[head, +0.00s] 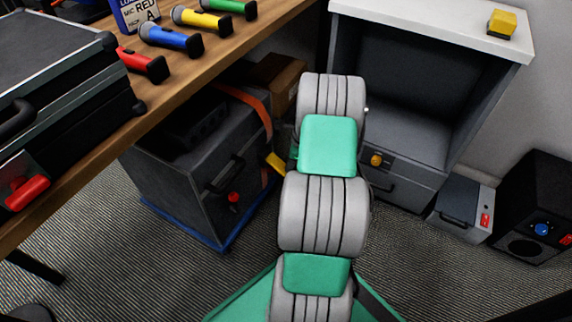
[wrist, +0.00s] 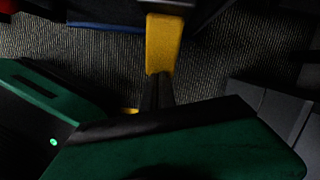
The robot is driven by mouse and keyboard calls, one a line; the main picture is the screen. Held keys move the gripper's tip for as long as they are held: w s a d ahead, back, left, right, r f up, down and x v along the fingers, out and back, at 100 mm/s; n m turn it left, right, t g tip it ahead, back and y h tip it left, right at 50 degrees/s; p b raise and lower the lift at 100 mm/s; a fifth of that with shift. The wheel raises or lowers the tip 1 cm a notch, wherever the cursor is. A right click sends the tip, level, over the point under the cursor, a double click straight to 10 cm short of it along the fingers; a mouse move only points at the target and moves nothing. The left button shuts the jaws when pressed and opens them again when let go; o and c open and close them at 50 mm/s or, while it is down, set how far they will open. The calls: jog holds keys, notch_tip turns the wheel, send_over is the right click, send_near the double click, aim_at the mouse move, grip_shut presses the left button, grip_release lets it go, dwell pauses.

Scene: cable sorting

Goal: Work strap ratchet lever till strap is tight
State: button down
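The yellow ratchet lever (head: 275,161) sticks out beside the orange strap (head: 248,104), which runs over the dark case under the table. In the wrist view the lever (wrist: 163,42) stands upright at the top middle. The dark fingers of my gripper (wrist: 160,88) are close together and meet the lever's near end; they look shut on it. In the head view my arm hides most of my gripper and the ratchet body.
The dark case (head: 185,170) stands on a blue base (head: 185,224). The wooden table (head: 90,158) overhangs it on the left. A grey cabinet (head: 405,184) stands close on the right, with a black speaker (head: 528,195) farther right. A cardboard box (head: 275,78) is behind.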

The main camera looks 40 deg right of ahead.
jog(key=shift+s+d+r+p, duration=0.25)
jog(key=shift+s+d+p, duration=0.25)
jog(key=shift+s+p, duration=0.1)
jog(key=shift+s+d+r+p, duration=0.25)
jog(key=shift+s+d+p, duration=0.2)
jog(key=shift+s, duration=0.1)
jog(key=shift+r, duration=0.15)
jog(key=p+v, duration=0.3)
jog(key=v, duration=0.4)
jog(key=shift+r, duration=0.25)
jog(key=shift+s, duration=0.2)
